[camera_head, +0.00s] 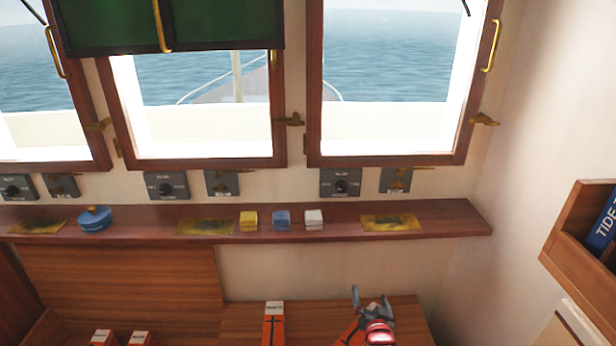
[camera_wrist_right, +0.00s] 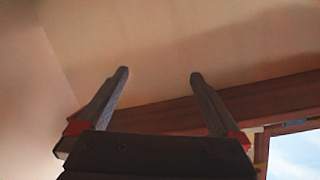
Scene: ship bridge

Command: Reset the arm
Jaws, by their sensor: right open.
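My right gripper (camera_head: 371,303) shows at the bottom right of the head view, in front of the wooden cabinet top below the shelf. In the right wrist view its two fingers (camera_wrist_right: 158,80) stand apart with nothing between them. They point toward a pale wall surface. My left gripper is in neither view.
Orange-and-white boxes, one here (camera_head: 273,322), stand below. A wooden rack (camera_head: 575,245) is at right.

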